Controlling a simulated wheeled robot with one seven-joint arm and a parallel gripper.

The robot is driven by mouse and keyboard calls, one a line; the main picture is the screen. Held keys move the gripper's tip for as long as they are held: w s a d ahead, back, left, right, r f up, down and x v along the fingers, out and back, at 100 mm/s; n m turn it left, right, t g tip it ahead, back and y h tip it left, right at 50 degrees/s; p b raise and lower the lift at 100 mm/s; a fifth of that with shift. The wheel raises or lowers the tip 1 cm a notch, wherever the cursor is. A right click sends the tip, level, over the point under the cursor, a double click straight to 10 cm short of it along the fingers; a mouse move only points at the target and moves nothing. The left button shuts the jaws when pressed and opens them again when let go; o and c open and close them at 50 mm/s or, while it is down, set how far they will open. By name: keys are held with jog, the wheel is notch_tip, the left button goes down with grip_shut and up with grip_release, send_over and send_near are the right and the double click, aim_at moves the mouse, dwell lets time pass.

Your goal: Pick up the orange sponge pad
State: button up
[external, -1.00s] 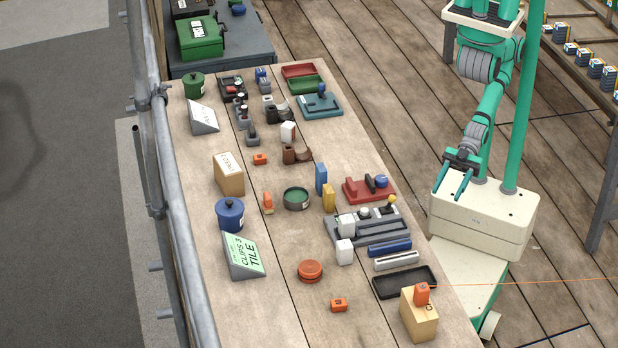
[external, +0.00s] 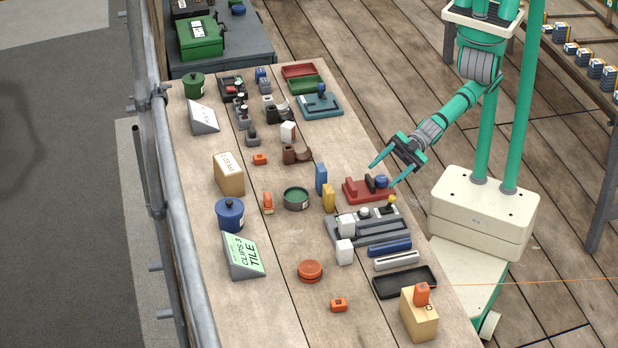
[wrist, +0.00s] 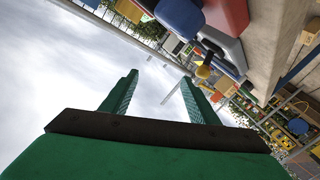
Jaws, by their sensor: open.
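Several orange things lie on the long wooden table, and I cannot tell for certain which is the sponge pad. A round orange disc (external: 310,271) lies on the front middle. Small orange blocks lie at the front (external: 339,304) and farther back (external: 260,159). An upright orange piece (external: 268,203) stands left of a green round tin (external: 296,198). Another orange block (external: 421,293) sits on a wooden box. My gripper (external: 381,176) is open and empty at the table's right edge, near the red tray with a blue knob. Its fingers (wrist: 160,77) show against sky in the wrist view.
A black tray (external: 404,283) lies by the right edge. Bare wood surrounds the orange disc. A metal rail (external: 178,240) runs along the left.

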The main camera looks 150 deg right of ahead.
jog(key=w+d+r+m+h, duration=0.2)
jog(key=w+d+r+h, duration=0.2)
jog(key=w+d+r, duration=0.4)
jog(key=w+d+r+m+h, duration=0.2)
jog(key=w+d+r+h, duration=0.25)
jog(key=d+r, duration=0.55)
jog(key=d+f+m+g+h, duration=0.2)
jog(key=d+m+g, duration=0.2)
jog(key=d+m, duration=0.1)
jog(key=m+g+y, duration=0.4)
send_near(268, 202)
jog(key=s, duration=0.1)
jog(key=s+r, duration=0.1)
jog(key=s+a+r, duration=0.1)
jog(key=s, duration=0.1)
jog(key=shift+w+f, duration=0.15)
jog(key=shift+f, duration=0.05)
jog(key=shift+r+x, duration=0.2)
jog(key=shift+x, duration=4.95)
jog(key=shift+d, duration=0.1)
jog(key=c, duration=1.1)
